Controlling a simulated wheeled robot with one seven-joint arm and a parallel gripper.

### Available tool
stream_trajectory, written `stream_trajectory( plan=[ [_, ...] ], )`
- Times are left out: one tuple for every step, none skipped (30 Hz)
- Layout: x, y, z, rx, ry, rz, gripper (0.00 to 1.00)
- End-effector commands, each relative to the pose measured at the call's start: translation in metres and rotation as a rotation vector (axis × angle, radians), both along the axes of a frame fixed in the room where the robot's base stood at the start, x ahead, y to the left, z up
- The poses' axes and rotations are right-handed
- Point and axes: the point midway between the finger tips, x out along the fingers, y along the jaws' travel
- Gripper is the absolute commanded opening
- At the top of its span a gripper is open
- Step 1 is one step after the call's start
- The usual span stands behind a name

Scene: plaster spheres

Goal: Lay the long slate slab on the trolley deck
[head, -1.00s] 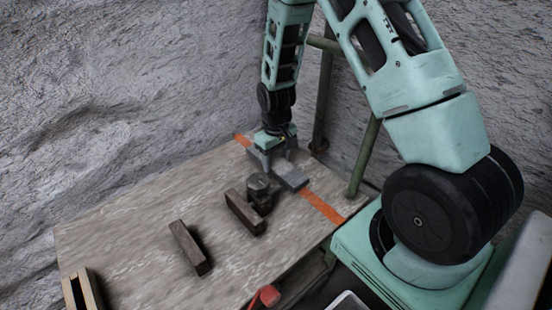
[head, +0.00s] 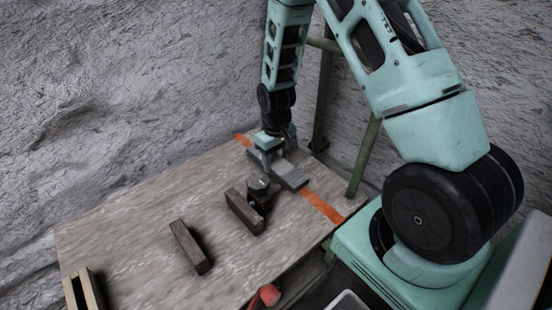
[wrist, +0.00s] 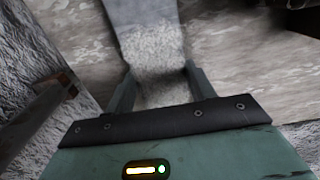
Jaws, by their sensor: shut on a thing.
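The long grey slate slab (head: 291,179) lies flat on a worn pale wooden surface (head: 130,225), close to an orange stripe (head: 322,207). I cannot tell for sure whether this surface is the trolley deck. My gripper (head: 271,156) points down over the slab's far part and is shut on it. In the wrist view the slab (wrist: 153,50) runs between the two fingers of my gripper (wrist: 160,78), one on each long side. The slab's far end is partly hidden by the gripper in the head view.
A dark metal piece (head: 262,188) stands close beside the slab, with a dark block (head: 244,213) near it. Another dark block (head: 190,248) lies farther left. A wooden frame (head: 83,291) is at lower left. Green posts (head: 364,158) and rough rock walls border the surface.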

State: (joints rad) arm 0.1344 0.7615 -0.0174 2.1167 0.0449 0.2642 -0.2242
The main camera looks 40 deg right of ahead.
Motion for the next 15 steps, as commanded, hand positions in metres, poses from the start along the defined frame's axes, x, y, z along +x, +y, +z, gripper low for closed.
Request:
stream_trajectory(
  plan=[
    [0.0007,-0.0001,-0.0007,0.000,-0.002,0.000,0.03],
    [0.0007,-0.0001,-0.0012,0.000,-0.002,0.000,0.03],
    [0.0007,-0.0001,-0.0019,0.000,-0.002,0.000,0.03],
    [0.0007,-0.0001,-0.0024,0.000,-0.002,0.000,0.03],
    [0.0008,-0.0001,-0.0029,0.000,-0.002,0.000,0.03],
    [0.0008,-0.0001,-0.0035,0.000,-0.002,0.000,0.03],
    [0.0008,-0.0001,-0.0040,0.000,-0.002,0.000,0.03],
    [0.0008,-0.0001,-0.0046,0.000,-0.002,0.000,0.03],
    [0.0008,-0.0001,-0.0052,0.000,-0.002,0.000,0.03],
    [0.0008,-0.0001,-0.0057,0.000,-0.002,0.000,0.03],
    [0.0008,-0.0001,-0.0063,0.000,-0.002,0.000,0.03],
    [0.0008,-0.0001,-0.0069,0.000,-0.002,0.000,0.03],
    [0.0008,-0.0001,-0.0075,0.000,-0.002,0.000,0.03],
    [0.0008,-0.0001,-0.0080,0.000,-0.002,0.000,0.03],
    [0.0008,-0.0001,-0.0087,0.000,-0.002,0.000,0.03]
  ],
)
